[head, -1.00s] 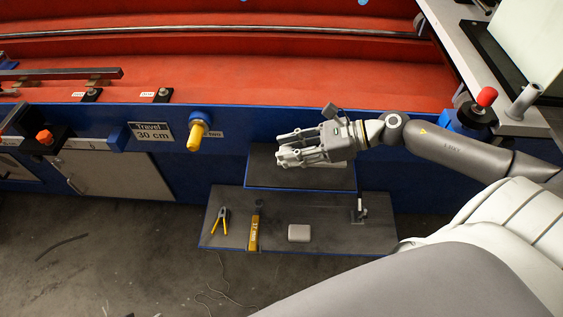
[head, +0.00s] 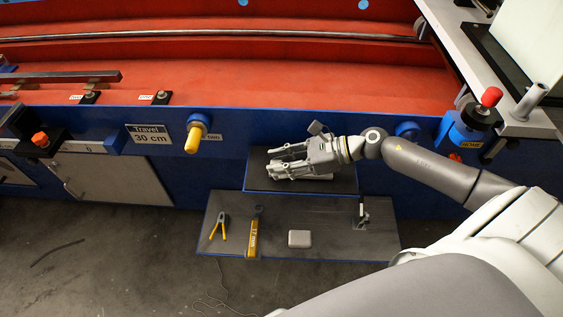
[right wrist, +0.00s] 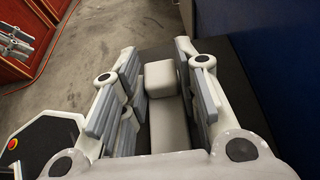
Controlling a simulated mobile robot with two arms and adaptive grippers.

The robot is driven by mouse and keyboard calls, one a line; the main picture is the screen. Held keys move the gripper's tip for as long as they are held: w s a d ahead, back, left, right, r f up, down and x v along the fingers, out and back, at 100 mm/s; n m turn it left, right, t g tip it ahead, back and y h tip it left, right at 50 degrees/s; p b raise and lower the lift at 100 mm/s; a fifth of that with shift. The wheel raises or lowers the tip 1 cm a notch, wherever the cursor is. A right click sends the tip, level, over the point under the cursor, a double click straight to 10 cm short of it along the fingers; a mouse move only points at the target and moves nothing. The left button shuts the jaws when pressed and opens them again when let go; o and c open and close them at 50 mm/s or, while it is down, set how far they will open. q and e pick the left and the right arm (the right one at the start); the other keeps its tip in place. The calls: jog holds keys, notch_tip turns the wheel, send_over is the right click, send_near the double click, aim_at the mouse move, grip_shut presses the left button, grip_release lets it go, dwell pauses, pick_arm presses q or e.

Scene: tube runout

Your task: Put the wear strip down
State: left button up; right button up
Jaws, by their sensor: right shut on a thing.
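The wear strip (right wrist: 168,120) shows in the right wrist view as a light grey bar with a raised block at its far end. It lies lengthwise between the fingers of my right gripper (right wrist: 163,85). In the head view my right gripper (head: 275,163) is low over the dark upper shelf (head: 262,183) on the front of the blue machine. The gripper is shut on the strip, which its fingers mostly hide in the head view. I cannot tell whether the strip touches the shelf.
A lower shelf (head: 330,248) holds yellow-handled pliers (head: 219,228), a yellow tool (head: 253,236), a grey case (head: 300,239) and a small stand (head: 361,212). A yellow knob (head: 194,138) juts from the blue panel at left. A red knob (head: 490,97) stands at right.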

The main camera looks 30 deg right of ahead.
pick_arm(q)
jog(key=shift+f, duration=0.1)
pick_arm(e)
jog(key=shift+f, duration=0.1)
jog(key=o, duration=1)
pick_arm(q)
jog(key=shift+w+d, duration=0.1)
jog(key=shift+w, duration=0.1)
pick_arm(e)
jog(key=shift+s+d+r, duration=0.15)
jog(key=shift+d+r, duration=0.05)
jog(key=p+v, duration=0.1)
jog(key=v, duration=0.6)
jog(key=shift+s+d+r, duration=0.1)
jog(key=shift+d+r, duration=0.05)
jog(key=shift+d, duration=0.1)
jog(key=p+v, duration=0.1)
jog(key=v, duration=0.2)
pick_arm(q)
jog(key=shift+x, duration=1.1)
pick_arm(e)
jog(key=shift+s+d+r, duration=0.2)
jog(key=shift+s+d, duration=0.05)
jog(key=shift+d, duration=0.15)
pick_arm(q)
jog(key=shift+s, duration=0.1)
